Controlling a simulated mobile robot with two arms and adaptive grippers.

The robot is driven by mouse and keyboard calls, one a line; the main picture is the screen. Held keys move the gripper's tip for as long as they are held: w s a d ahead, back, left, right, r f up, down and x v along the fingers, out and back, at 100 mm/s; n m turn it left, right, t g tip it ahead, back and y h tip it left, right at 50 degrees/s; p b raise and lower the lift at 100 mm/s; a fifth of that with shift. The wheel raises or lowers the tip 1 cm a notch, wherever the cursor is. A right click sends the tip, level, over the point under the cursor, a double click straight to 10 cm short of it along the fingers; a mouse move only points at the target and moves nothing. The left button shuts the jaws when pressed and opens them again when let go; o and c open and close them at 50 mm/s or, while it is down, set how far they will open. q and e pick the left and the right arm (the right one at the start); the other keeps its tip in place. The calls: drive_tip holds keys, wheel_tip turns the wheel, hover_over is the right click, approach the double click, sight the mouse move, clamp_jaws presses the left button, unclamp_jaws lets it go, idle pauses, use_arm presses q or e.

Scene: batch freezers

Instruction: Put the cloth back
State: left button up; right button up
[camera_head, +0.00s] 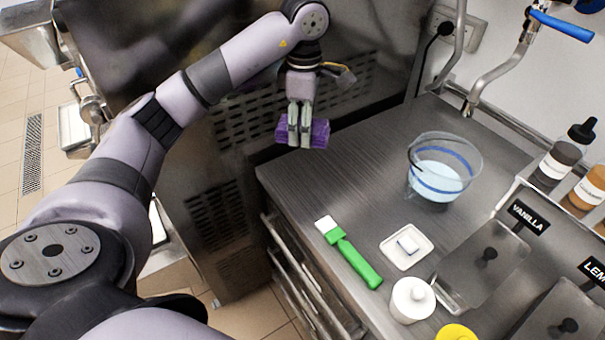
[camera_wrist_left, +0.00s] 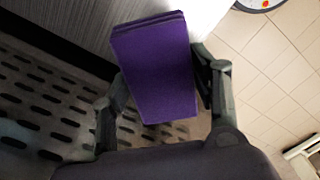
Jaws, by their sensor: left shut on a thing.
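The purple folded cloth (camera_head: 319,133) is held by my left gripper (camera_head: 300,132), in front of the vented side of the dark metal machine. It hangs just off the left end of the steel counter, apart from the counter top in the head view. In the left wrist view the cloth (camera_wrist_left: 155,75) sits between the two fingers of the gripper (camera_wrist_left: 163,95), with a finger on each side. My right gripper is not in view.
On the steel counter (camera_head: 340,160) are a clear bucket (camera_head: 443,168) with liquid, a green-handled brush (camera_head: 350,255), a small white dish (camera_head: 407,262) and a white lidded container (camera_head: 411,299). Bottles and labelled tubs stand at the right. The counter's back left part is clear.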

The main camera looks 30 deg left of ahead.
use_arm(q)
wheel_tip(320, 180, down, 5)
drive_tip(key=p, duration=0.2)
hover_over(305, 181)
wheel_tip(305, 181, down, 4)
drive_tip(key=shift+f, duration=0.1)
drive_tip(key=shift+a+f, duration=0.1)
drive_tip(key=shift+f, duration=0.45)
wheel_tip(305, 181, down, 3)
drive_tip(key=shift+f+p, duration=0.2)
drive_tip(key=shift+p, duration=0.15)
drive_tip(key=shift+f, duration=0.35)
drive_tip(key=o, duration=0.5)
drive_tip(key=shift+f, duration=0.1)
drive_tip(key=o, duration=0.5)
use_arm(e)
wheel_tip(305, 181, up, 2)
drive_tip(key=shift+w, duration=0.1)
